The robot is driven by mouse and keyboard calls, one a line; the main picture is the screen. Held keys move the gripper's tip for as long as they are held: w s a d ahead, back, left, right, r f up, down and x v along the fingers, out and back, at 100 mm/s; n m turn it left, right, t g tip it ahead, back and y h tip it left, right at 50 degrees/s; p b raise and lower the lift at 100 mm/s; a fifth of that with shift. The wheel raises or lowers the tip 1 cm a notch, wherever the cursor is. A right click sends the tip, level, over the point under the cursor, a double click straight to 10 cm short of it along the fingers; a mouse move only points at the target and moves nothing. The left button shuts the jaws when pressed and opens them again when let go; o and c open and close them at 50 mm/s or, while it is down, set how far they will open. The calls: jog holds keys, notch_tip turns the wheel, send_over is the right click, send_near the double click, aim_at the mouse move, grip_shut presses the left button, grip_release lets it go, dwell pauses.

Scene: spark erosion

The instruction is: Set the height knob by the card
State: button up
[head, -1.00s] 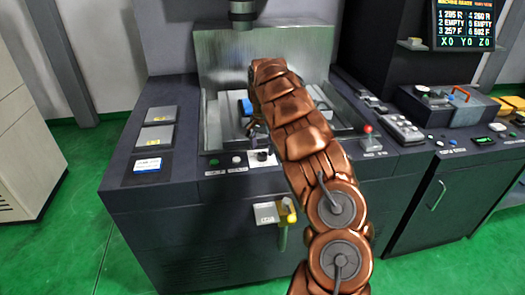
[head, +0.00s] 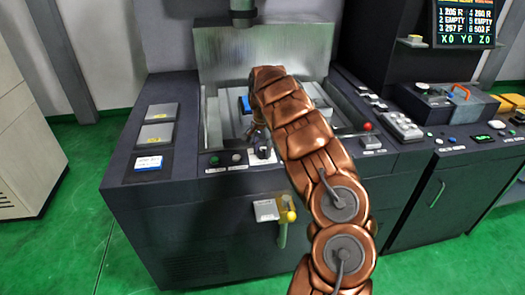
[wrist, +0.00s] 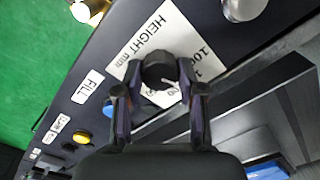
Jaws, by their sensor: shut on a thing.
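The height knob (wrist: 158,70) is a dark, ridged round knob on a white plate (wrist: 150,38) printed "HEIGHT mm" in the wrist view. My gripper (wrist: 160,82) is shut on it, one finger on each side. Part of the scale around the knob is hidden by the knob and fingers. In the head view my gripper (head: 262,143) is at the front edge of the machine, over the knob's plate. A small blue and white card (head: 148,163) lies on the machine top at the left; its print is too small to read.
Beside the plate are a label "FILL" (wrist: 88,86) and a yellow button (wrist: 82,138). A blue block (head: 245,104) sits in the open tank behind my gripper. A yellow-ended lever (head: 290,216) sticks out from the front panel. A red knob (head: 367,126) stands at the right.

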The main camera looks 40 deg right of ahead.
jog(key=c, duration=0.4)
jog(key=shift+f+b, duration=0.15)
jog(key=shift+b, duration=0.45)
jog(key=n+b, duration=0.1)
jog(key=b, duration=0.2)
jog(key=shift+w+a, duration=0.1)
jog(key=shift+n+b, duration=0.7)
jog(key=shift+b, duration=0.1)
jog(key=n+b, duration=0.2)
jog(key=shift+n+b, duration=0.35)
jog(key=shift+n, duration=0.05)
jog(key=shift+n+b, duration=0.7)
jog(key=shift+n, duration=0.6)
jog(key=shift+r, duration=0.2)
